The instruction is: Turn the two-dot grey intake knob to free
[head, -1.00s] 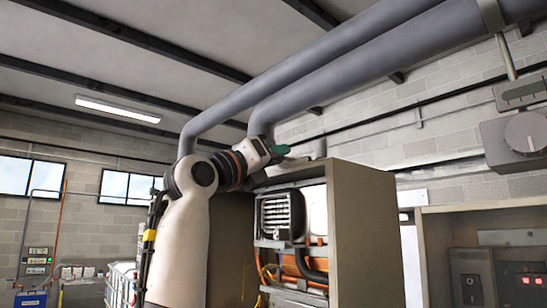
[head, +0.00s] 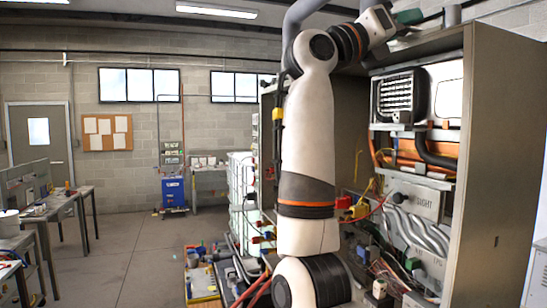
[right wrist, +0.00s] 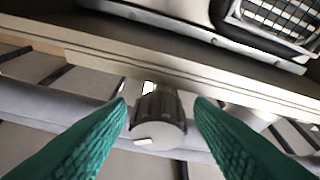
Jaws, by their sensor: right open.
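In the right wrist view a grey ribbed knob (right wrist: 160,117) with a white mark on its face sits between the fingers of my right gripper (right wrist: 161,102). The two green fingers are spread, one on each side, with gaps to the knob. I cannot make out any dots on it. In the head view the right gripper (head: 408,17) is at the top of the open cabinet (head: 488,130); its green fingertips show only small. My left gripper is not in view.
The cabinet holds a black-grilled unit (head: 396,95), orange and black pipes and loose cables. Its tall side panel stands right of my right arm. A pale ledge (right wrist: 190,75) runs just behind the knob. Open floor (head: 130,260) lies to the left, with benches (head: 40,215) beyond.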

